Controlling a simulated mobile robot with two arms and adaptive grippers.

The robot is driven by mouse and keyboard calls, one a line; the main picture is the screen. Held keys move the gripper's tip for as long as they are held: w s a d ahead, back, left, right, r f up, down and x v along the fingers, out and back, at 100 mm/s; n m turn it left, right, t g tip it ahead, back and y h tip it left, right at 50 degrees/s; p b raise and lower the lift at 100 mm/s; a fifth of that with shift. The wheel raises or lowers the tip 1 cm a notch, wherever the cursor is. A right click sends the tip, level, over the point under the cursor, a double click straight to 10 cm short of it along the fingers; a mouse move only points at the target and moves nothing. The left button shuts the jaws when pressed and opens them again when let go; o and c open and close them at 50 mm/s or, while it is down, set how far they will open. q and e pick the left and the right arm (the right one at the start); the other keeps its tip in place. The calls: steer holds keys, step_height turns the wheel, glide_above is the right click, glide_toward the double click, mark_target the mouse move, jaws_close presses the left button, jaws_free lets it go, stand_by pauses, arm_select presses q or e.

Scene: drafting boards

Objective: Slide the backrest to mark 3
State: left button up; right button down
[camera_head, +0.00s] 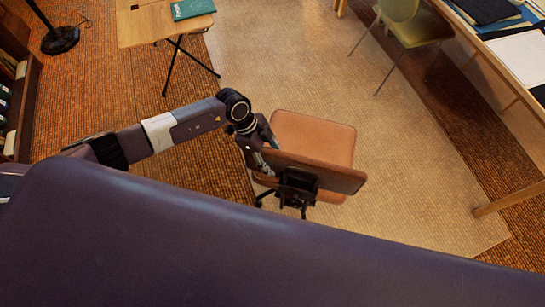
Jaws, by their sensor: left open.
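A brown office chair stands below the middle of the view, with its padded seat (322,137) and its backrest (340,179) seen from above. The backrest is a narrow brown panel at the near side of the seat. A black bracket (298,185) sits behind the backrest on the side towards me. My left gripper (262,160) is open at the left end of the backrest, close to it; I cannot tell whether it touches. I cannot make out any number marks on the bracket. My right gripper is not in view.
A small wooden table (160,25) with a green book (193,9) stands at the top left. A green chair (407,22) and a long desk (500,60) are at the right. The pale rug (410,160) right of the brown chair is clear.

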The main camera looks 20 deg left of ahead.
arm_select(q)
steer(key=shift+d+f, duration=0.1)
jaws_close()
steer(key=shift+w+r+p, duration=0.15)
steer(key=shift+r+p, duration=0.6)
steer(key=shift+p, duration=0.05)
steer(key=shift+w+r+p, duration=0.1)
steer(key=shift+r+p, duration=0.6)
steer(key=shift+p, duration=0.1)
steer(key=shift+c, duration=1.3)
jaws_free()
steer(key=shift+s, duration=0.1)
steer(key=shift+o, duration=1.3)
steer(key=shift+s+f, duration=0.1)
steer(key=shift+s, duration=0.05)
